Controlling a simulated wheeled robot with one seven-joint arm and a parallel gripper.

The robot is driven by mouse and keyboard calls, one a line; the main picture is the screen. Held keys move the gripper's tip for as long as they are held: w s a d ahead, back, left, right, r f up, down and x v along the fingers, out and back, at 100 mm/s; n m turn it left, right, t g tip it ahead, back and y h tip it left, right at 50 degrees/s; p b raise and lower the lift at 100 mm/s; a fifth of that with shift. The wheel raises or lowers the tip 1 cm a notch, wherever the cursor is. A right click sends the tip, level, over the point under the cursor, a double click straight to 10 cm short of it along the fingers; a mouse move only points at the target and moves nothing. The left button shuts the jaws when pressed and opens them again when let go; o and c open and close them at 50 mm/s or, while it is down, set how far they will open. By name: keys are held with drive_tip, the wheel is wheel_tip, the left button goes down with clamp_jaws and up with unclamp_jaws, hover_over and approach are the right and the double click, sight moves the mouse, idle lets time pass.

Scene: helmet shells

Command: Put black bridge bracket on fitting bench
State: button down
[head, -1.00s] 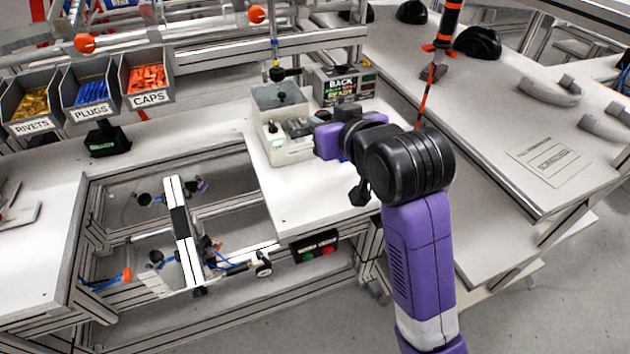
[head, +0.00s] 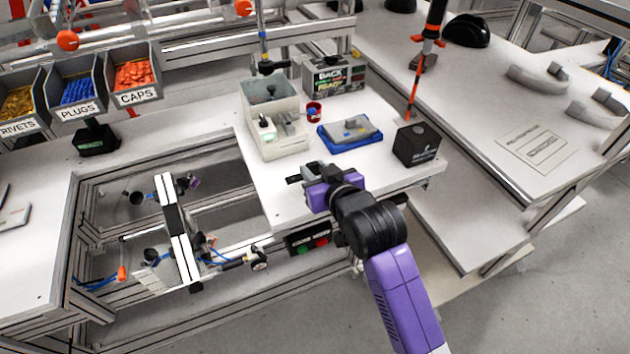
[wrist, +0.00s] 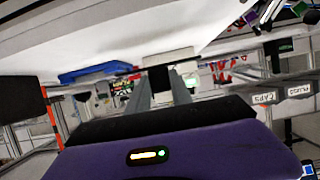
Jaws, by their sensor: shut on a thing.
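My gripper (head: 300,181) is low over the front part of the white bench top (head: 285,208), pointing left. It is shut on a small dark piece (head: 292,179), which looks like the black bridge bracket; its shape is mostly hidden. In the wrist view the two grey fingers (wrist: 160,92) reach forward with a black block (wrist: 158,78) between their tips. I cannot tell whether the piece touches the bench top.
A white fixture (head: 272,108) stands behind my gripper. Part bins (head: 135,98) are at the back left. The bench front is fairly clear.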

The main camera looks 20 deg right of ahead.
drive_tip(key=shift+f, duration=1.95)
drive_tip(key=shift+f, duration=0.15)
drive_tip(key=c, duration=1.1)
unclamp_jaws()
drive_tip(key=shift+c, duration=0.2)
drive_tip(key=shift+r, duration=0.25)
drive_tip(key=shift+s, duration=0.35)
drive_tip(key=b+v, duration=0.1)
drive_tip(key=v, duration=1)
drive_tip(key=shift+s+r, duration=0.15)
drive_tip(key=shift+r, duration=0.05)
